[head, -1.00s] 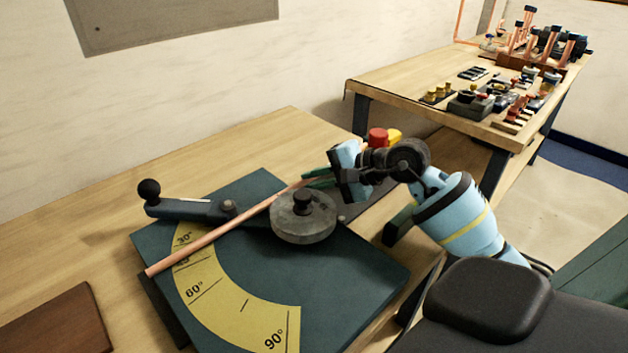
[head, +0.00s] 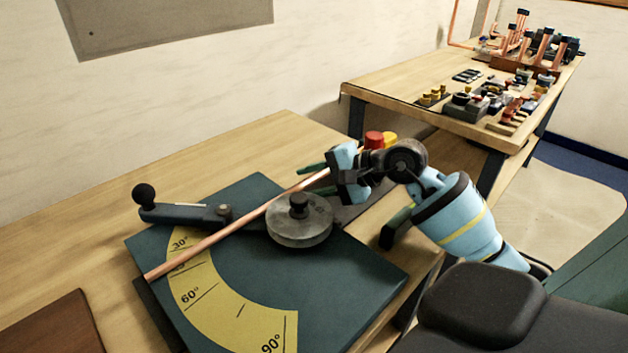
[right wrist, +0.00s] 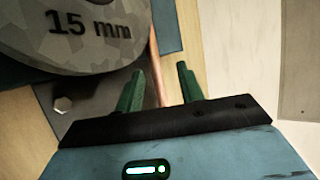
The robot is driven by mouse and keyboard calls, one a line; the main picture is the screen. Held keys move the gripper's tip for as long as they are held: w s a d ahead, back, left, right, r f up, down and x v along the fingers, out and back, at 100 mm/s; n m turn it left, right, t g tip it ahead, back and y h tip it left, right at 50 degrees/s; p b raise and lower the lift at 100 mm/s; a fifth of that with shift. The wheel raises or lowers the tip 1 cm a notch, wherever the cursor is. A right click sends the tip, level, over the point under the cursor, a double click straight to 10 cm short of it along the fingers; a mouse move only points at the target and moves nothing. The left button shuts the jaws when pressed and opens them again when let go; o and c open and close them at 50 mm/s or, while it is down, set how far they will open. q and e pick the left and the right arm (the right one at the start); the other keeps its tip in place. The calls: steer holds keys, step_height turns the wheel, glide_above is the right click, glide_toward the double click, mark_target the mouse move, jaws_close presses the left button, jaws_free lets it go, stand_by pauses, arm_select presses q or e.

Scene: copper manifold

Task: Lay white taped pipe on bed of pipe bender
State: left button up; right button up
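The copper pipe (head: 215,232) lies slantwise across the dark bed of the pipe bender (head: 345,277), between the round grey die (head: 300,222) and the lever with the black knob (head: 185,213). Its near end crosses the yellow angle scale (head: 205,290). My right gripper (head: 318,178) is at the pipe's far end, beyond the die. In the right wrist view its green fingers (right wrist: 160,75) are spread apart, with the pipe (right wrist: 154,60) showing between them and the die marked 15 mm (right wrist: 85,30) beside them. My left gripper is not in view.
A red and yellow object (head: 376,140) stands just behind my right gripper. A brown board (head: 55,325) lies at the lower left of the bench. A second table (head: 400,88) with fittings and copper pipework stands at the back right. The bench left of the bender is mostly clear.

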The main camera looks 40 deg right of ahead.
steer(key=shift+s+d+r, duration=0.1)
steer(key=shift+s+d, duration=0.15)
steer(key=b+v, duration=0.1)
steer(key=v, duration=0.5)
steer(key=shift+s+d+r, duration=0.2)
steer(key=shift+s+r, duration=0.15)
steer(key=shift+s, duration=0.1)
